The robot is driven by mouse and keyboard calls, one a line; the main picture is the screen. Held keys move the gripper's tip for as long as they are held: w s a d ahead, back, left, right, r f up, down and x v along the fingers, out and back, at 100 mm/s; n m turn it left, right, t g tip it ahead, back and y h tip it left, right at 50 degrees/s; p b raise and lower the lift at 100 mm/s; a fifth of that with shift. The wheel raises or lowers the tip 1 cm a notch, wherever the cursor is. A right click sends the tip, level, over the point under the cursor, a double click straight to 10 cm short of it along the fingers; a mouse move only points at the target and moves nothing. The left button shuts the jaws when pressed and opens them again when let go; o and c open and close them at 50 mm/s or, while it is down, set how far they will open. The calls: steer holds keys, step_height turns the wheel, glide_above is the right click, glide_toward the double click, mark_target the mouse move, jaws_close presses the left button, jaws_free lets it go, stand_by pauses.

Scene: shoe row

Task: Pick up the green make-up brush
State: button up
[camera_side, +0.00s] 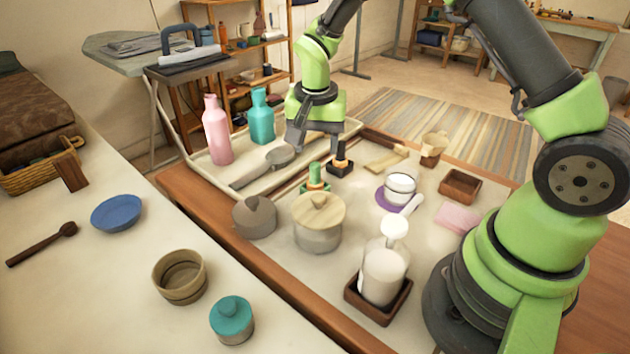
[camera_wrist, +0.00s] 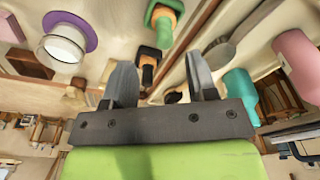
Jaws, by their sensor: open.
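The green make-up brush (camera_side: 315,174) stands upright in the side view, with an orange band and a green base, behind the lidded pot. In the wrist view it shows at the top edge (camera_wrist: 163,18), beyond my fingertips. A similar black brush (camera_side: 341,158) with an orange band stands just behind and right of it; it also shows in the wrist view (camera_wrist: 148,66), nearer my fingers. My gripper (camera_side: 316,142) is open and empty above and behind the two brushes. In the wrist view its two fingers (camera_wrist: 160,78) are spread apart.
A round pot with a wooden lid (camera_side: 318,222) and a grey pot (camera_side: 255,217) stand in front of the green brush. A grey spoon-like tool (camera_side: 262,168) lies on the tray to the left, near the pink bottle (camera_side: 217,132) and teal bottle (camera_side: 262,118). A white cup (camera_side: 400,186) stands right.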

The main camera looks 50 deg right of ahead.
mark_target(315, 164)
steer(key=f, duration=0.4)
steer(key=w+d+f, duration=0.1)
steer(key=f, duration=0.1)
steer(key=shift+w+f, duration=0.1)
steer(key=shift+f, duration=0.2)
steer(key=shift+c, duration=0.2)
jaws_close()
